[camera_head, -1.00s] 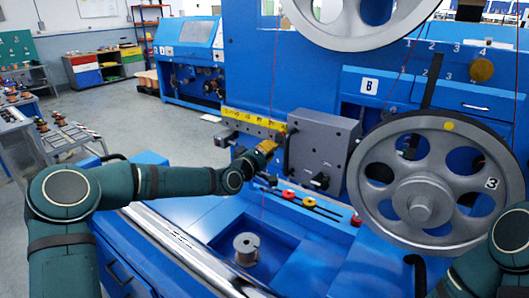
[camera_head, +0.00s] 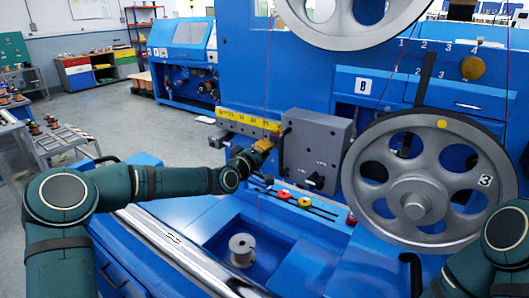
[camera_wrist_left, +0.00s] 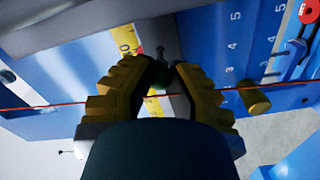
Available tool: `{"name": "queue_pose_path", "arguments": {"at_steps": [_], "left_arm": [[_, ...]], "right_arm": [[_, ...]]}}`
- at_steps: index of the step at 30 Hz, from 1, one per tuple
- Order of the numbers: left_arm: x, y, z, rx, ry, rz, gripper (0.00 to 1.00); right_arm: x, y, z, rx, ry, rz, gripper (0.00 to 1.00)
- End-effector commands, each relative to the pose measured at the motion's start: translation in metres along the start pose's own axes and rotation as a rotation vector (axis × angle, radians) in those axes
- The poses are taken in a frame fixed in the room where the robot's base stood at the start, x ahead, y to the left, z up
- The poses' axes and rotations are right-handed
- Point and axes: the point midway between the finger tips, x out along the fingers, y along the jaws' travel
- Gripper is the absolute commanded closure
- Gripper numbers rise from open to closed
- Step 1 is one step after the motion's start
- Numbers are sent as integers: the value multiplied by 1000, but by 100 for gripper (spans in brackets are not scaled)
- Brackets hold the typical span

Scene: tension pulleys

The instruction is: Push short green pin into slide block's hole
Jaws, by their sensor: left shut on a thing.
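My left gripper (camera_head: 263,145) is at the left side of a grey block (camera_head: 317,150) on the blue machine, near the right end of the yellow number scale (camera_head: 240,121). A dark grey part (camera_wrist_left: 172,45) lies just beyond the fingertips. I cannot tell which part is the slide block, and its hole is not visible. My right gripper is out of view.
A thin red cord (camera_wrist_left: 60,105) crosses the left wrist view close to the fingers. A yellow knob (camera_wrist_left: 255,99) is to their right. A large spoked wheel (camera_head: 375,190) stands right of the grey block. A spool (camera_head: 242,249) sits in the recess below.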

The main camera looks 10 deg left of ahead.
Motion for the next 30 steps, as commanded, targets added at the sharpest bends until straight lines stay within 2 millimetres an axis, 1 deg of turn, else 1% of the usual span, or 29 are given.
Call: {"name": "queue_pose_path", "arguments": {"at_steps": [3, 17, 25, 30], "left_arm": [[1, 0, 0, 0, 1, 2, 100], [1, 0, 0, 0, 0, 1, 100], [1, -1, 0, 0, 1, 2, 100], [1, 0, 0, 0, 0, 1, 100]], "right_arm": [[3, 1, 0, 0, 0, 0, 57], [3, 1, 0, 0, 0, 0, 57], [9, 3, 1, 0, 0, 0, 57], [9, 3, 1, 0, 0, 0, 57]]}}
